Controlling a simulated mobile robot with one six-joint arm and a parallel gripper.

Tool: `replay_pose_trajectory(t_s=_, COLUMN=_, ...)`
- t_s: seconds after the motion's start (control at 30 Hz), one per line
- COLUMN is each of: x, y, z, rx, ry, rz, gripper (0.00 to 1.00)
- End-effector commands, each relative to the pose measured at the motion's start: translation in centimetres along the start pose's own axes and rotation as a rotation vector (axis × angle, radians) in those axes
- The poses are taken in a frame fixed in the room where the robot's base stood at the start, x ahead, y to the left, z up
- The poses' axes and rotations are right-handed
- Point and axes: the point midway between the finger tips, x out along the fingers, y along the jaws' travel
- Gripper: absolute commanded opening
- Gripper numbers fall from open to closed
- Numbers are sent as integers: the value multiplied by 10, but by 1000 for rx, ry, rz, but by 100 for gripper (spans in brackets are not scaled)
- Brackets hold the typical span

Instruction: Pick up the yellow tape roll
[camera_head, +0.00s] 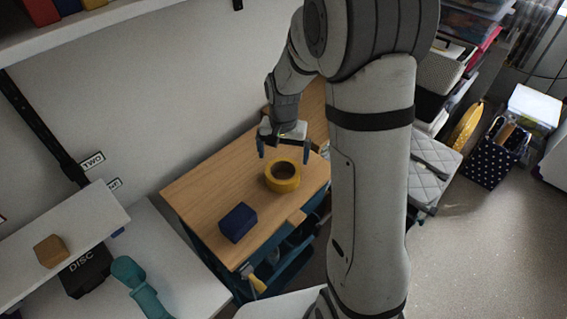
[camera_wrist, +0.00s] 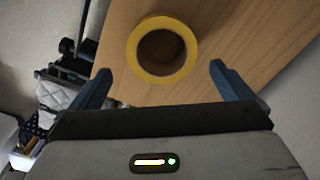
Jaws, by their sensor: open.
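The yellow tape roll (camera_head: 282,185) lies flat on the wooden top of a small cabinet, its hole facing up. My gripper (camera_head: 284,154) is above the cabinet top, just behind the roll in the head view. In the wrist view, the tape roll (camera_wrist: 133,60) appears beyond the fingertips, between the lines of the two blue fingers and nearer the left one. My gripper (camera_wrist: 161,82) is open with nothing between its fingers. The roll is apart from both fingers.
A dark blue block (camera_head: 238,222) sits on the wooden top (camera_head: 205,190), in front and left of the roll. A wall stands close behind the cabinet. A white shelf holds a wooden block (camera_head: 51,251). A quilted grey case (camera_head: 432,165) stands to the right, beyond my arm.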

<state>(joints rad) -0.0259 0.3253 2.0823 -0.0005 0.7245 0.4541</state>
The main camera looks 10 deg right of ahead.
Motion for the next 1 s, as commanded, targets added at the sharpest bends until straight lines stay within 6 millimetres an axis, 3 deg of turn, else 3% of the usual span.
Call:
replay_pose_trajectory(t_s=0.23, x=25, y=-3, z=-6, rx=22, ry=-11, rz=5, gripper=100)
replay_pose_trajectory(t_s=0.7, x=84, y=-4, z=0, rx=18, ry=-11, rz=5, gripper=100)
replay_pose_trajectory(t_s=1.0, x=89, y=-4, z=0, rx=17, ry=-8, rz=4, gripper=100)
